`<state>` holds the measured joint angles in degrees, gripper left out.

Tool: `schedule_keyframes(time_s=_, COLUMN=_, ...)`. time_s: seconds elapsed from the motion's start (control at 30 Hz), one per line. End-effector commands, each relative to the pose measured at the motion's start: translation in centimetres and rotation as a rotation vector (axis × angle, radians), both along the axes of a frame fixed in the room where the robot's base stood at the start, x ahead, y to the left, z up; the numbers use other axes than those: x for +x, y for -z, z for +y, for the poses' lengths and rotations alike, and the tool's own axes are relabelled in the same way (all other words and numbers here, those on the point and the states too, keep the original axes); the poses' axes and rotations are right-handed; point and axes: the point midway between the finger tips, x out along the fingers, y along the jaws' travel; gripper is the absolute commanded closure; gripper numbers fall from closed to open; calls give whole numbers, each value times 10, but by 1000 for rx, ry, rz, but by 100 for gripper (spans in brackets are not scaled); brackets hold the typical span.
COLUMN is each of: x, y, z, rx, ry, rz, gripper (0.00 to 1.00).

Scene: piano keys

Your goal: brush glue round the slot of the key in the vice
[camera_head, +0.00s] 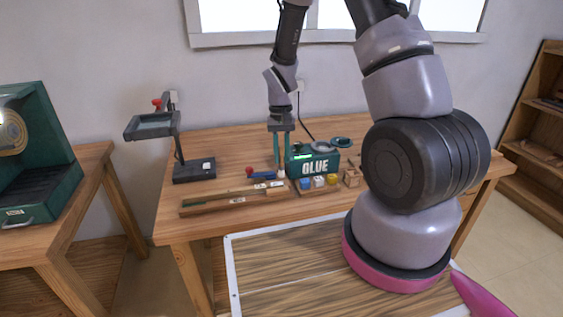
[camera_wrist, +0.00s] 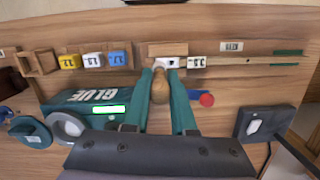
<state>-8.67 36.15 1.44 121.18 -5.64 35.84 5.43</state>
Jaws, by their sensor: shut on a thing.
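My gripper (camera_head: 280,150) points down over the bench behind the row of small blocks. In the wrist view its teal fingers (camera_wrist: 160,98) are closed on a brown wooden handle (camera_wrist: 160,86), which looks like the brush. The brush tip is hard to make out. A pale wooden key (camera_wrist: 245,61) lies lengthwise just beyond the fingers, with a white piece (camera_wrist: 172,63) at its near end; the slot is not clear. A blue part with a red knob (camera_wrist: 206,99), perhaps the vice, sits beside the right finger. The teal glue box (camera_head: 315,165) stands right of the gripper.
A grey ring (camera_wrist: 68,125) and a teal round lid (camera_wrist: 30,131) lie by the glue box. Yellow, white and blue labelled blocks (camera_wrist: 93,60) sit in a row nearby. A stand with a black base (camera_head: 194,170) is at the left.

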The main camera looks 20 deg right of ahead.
Motion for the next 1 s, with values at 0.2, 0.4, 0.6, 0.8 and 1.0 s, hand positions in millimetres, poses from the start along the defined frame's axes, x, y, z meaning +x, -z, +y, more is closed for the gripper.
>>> schedule_keyframes(time_s=0.2, x=1, y=-20, z=1, rx=0, ry=3, rz=-1, gripper=100)
schedule_keyframes(time_s=0.4, x=1, y=-38, z=2, rx=0, ry=4, rz=-2, gripper=100)
schedule_keyframes(time_s=0.6, x=0, y=-52, z=3, rx=0, ry=6, rz=-1, gripper=100)
schedule_keyframes(time_s=0.8, x=0, y=-53, z=3, rx=0, ry=6, rz=1, gripper=100)
schedule_keyframes(time_s=1.0, x=0, y=-53, z=3, rx=0, ry=6, rz=1, gripper=100)
